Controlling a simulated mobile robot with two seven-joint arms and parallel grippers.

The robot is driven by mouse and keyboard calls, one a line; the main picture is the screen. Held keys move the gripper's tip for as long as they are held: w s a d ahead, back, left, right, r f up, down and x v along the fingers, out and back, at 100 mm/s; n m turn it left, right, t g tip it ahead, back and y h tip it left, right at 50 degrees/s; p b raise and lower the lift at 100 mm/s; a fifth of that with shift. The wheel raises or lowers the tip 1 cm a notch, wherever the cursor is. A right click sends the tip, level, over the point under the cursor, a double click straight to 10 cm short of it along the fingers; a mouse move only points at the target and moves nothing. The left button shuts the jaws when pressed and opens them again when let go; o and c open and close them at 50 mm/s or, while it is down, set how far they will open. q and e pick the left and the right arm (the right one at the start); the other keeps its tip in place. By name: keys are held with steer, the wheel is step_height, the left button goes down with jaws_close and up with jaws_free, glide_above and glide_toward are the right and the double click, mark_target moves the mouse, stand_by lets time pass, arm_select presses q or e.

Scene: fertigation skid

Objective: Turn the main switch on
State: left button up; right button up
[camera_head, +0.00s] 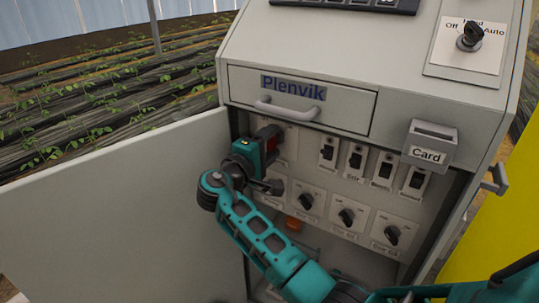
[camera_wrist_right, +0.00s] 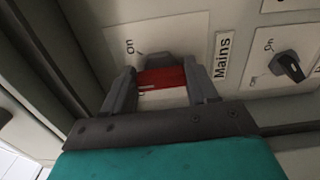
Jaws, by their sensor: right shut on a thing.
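The main switch has a red handle (camera_wrist_right: 163,78) on a pale plate (camera_wrist_right: 185,45) labelled "Mains", with an "On" mark on it. In the head view, a bit of its red (camera_head: 275,147) shows at the upper left inside the open cabinet, mostly behind my gripper. My right gripper (camera_head: 271,160) reaches into the cabinet from the front. In the wrist view, the fingers of this gripper (camera_wrist_right: 160,85) are on both sides of the red handle and shut on it. The switch's exact turn position is partly hidden by the fingers. My left gripper is not in view.
The cabinet door (camera_head: 120,215) stands open on the left. Several black rotary knobs (camera_head: 347,217) and small breakers (camera_head: 356,159) sit right of the main switch. A drawer (camera_head: 345,107) with a handle is above, and a "Card" holder (camera_head: 430,145) sticks out at the right.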

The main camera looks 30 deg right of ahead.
steer(key=shift+f+m+b, duration=0.35)
steer(key=shift+m+b, duration=0.7)
steer(key=shift+m, duration=0.05)
steer(key=shift+f+m+b, duration=0.1)
steer(key=shift+m+b, duration=0.8)
steer(key=shift+b, duration=0.25)
steer(key=shift+m+b, duration=0.4)
steer(key=shift+b, duration=0.1)
steer(key=m+b, duration=0.3)
steer(key=shift+b, duration=0.35)
arm_select(q)
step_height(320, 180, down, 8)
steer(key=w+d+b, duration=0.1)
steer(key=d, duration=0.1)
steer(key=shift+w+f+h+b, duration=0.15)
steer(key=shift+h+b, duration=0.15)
steer(key=shift+b, duration=0.1)
arm_select(e)
steer(key=shift+r+m, duration=0.2)
steer(key=shift+m, duration=0.7)
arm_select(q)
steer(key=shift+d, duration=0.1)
arm_select(e)
steer(key=shift+w, duration=0.1)
steer(key=o, duration=1.1)
steer(key=shift+c, duration=0.2)
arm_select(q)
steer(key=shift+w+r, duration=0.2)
